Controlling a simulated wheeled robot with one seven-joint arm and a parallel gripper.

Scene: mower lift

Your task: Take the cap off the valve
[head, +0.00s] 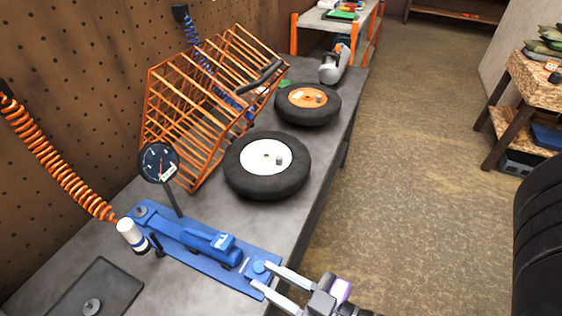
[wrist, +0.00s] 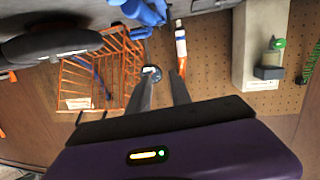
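A wheel with a black tyre and white hub (head: 246,158) lies flat on the bench. A small grey capped stub (head: 279,160) stands up on its hub. Behind it lies a wheel with an orange hub (head: 299,97), also with a small grey stub (head: 318,99). I cannot tell which stub is the valve meant. My gripper (head: 260,274) is open and empty, its two fingers apart at the right end of the blue tool base, nearer the front than both wheels. In the wrist view my gripper (wrist: 162,76) also shows an empty gap. I cannot tell whether the fingers touch the base.
The blue tool base (head: 175,231) carries a dial gauge (head: 159,162) on a stem. An orange wire cage (head: 190,110) stands left of the wheels; it also shows in the wrist view (wrist: 118,60). A dark tray (head: 60,300) lies front left. Open floor (head: 410,180) lies right of the bench.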

